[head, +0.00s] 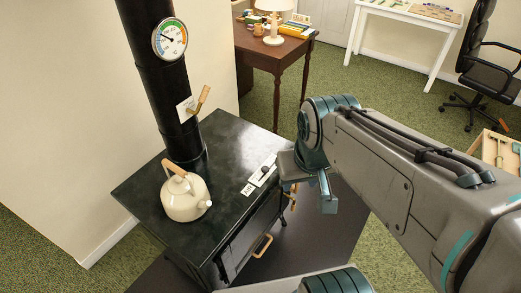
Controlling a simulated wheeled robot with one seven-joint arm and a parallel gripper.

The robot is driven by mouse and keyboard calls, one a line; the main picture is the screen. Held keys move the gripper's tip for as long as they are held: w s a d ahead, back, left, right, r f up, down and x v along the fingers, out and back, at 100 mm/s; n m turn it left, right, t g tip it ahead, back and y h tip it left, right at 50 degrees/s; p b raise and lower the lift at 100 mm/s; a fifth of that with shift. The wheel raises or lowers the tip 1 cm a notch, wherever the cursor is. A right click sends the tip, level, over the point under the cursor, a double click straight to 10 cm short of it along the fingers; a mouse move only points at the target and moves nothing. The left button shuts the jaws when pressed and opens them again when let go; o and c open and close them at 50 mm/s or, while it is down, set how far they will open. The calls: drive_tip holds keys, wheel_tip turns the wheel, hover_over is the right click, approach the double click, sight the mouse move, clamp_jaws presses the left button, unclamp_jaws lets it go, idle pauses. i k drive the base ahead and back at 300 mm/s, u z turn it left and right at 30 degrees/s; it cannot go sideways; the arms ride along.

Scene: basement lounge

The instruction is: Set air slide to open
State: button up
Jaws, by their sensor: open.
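A black stove (215,210) stands at the centre left. What looks like the air slide (263,174), a pale strip with a small dark knob, lies on the right part of its top. A small white label (247,190) with dark marks, too small to read, is at its near end. My gripper (308,186) is open, just right of the strip and near the stove's right edge. No object shows between its fingers. The view does not settle whether it touches the stove. The slide's exact setting cannot be told.
A cream kettle (184,200) stands on the stove's left part. The black flue pipe (155,80) rises behind it, with a dial gauge (170,39) and a wooden-handled lever (200,99). A brown table (270,49) and an office chair (490,65) stand farther back.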

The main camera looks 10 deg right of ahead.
sight(265, 169)
drive_tip(key=k, duration=0.6)
drive_tip(key=z, duration=0.5)
drive_tip(key=i, duration=1)
drive_tip(key=u, duration=0.25)
